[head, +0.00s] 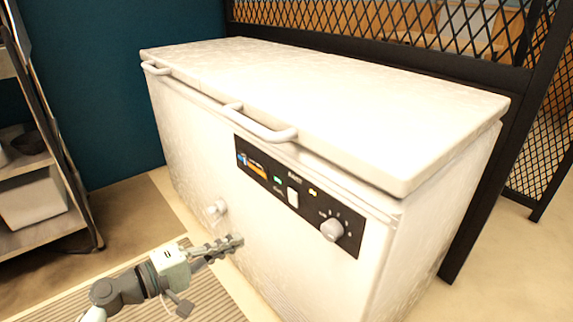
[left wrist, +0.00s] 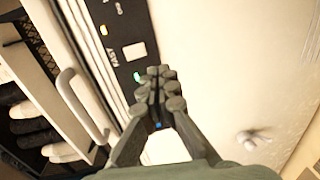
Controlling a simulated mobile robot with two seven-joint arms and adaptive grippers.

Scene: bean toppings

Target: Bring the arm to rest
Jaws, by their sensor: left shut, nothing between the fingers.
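My left gripper (head: 236,242) is shut and empty in the lower left of the head view, in front of the white chest freezer (head: 185,150). In the left wrist view its fingers (left wrist: 158,84) are together, with the freezer's front and control panel behind them. A gap between the fingertips and the freezer front cannot be judged. My right gripper is in neither view.
The lid handle (head: 262,128) and a round knob (head: 216,208) stick out from the freezer. A metal shelf rack (head: 75,190) with a white bin (head: 32,203) stands at the left. A black mesh partition (head: 400,48) runs behind. A ridged mat (head: 205,296) covers the floor below my arm.

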